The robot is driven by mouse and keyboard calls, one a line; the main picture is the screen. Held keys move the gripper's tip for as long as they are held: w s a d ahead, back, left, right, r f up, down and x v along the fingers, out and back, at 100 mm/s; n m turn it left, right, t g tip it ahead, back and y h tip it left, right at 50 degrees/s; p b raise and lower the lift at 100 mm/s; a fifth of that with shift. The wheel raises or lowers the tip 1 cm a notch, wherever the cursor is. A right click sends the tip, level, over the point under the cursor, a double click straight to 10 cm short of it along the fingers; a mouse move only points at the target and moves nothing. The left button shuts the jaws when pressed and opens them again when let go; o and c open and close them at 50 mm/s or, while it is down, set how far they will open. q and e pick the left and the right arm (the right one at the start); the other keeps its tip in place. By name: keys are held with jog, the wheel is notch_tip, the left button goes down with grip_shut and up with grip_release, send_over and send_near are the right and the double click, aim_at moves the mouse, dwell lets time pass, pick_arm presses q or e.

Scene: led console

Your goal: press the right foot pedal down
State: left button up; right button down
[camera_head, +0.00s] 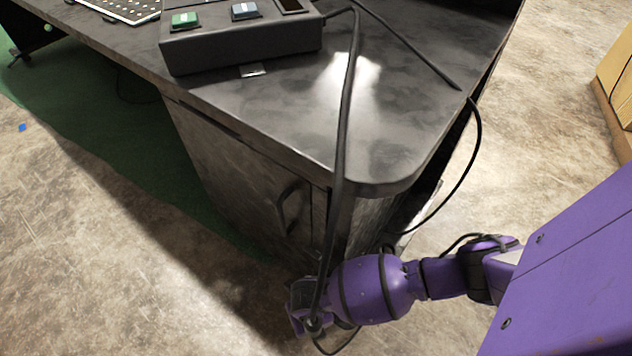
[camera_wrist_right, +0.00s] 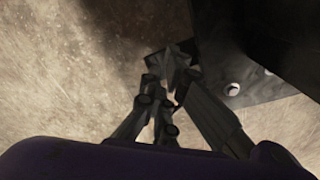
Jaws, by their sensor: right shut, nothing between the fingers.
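My right gripper (camera_wrist_right: 168,78) shows in the right wrist view, pointing down toward the floor with its dark fingers drawn together and nothing between them. Just right of the fingertips is a dark flat piece (camera_wrist_right: 262,92) with a small pale round spot. I cannot tell whether it is part of a foot pedal or of the desk base. No pedal can be clearly made out in either view. In the head view my purple right arm reaches down beside the desk's near corner, and its fingers are hidden. My left gripper is out of view.
The dark desk (camera_head: 290,110) has a cabinet (camera_head: 245,185) below it, close to my right arm. A control box (camera_head: 240,42) with buttons stands on top. Black cables (camera_head: 478,140) hang by the corner. Bare floor (camera_head: 100,270) lies left of the arm.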

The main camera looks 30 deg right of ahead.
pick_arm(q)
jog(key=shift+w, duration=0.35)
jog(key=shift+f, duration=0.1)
pick_arm(e)
jog(key=shift+f, duration=0.1)
jog(key=shift+f+b, duration=1.6)
jog(key=shift+f, duration=0.65)
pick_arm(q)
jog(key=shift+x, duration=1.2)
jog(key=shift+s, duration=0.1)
pick_arm(e)
jog(key=shift+r, duration=0.1)
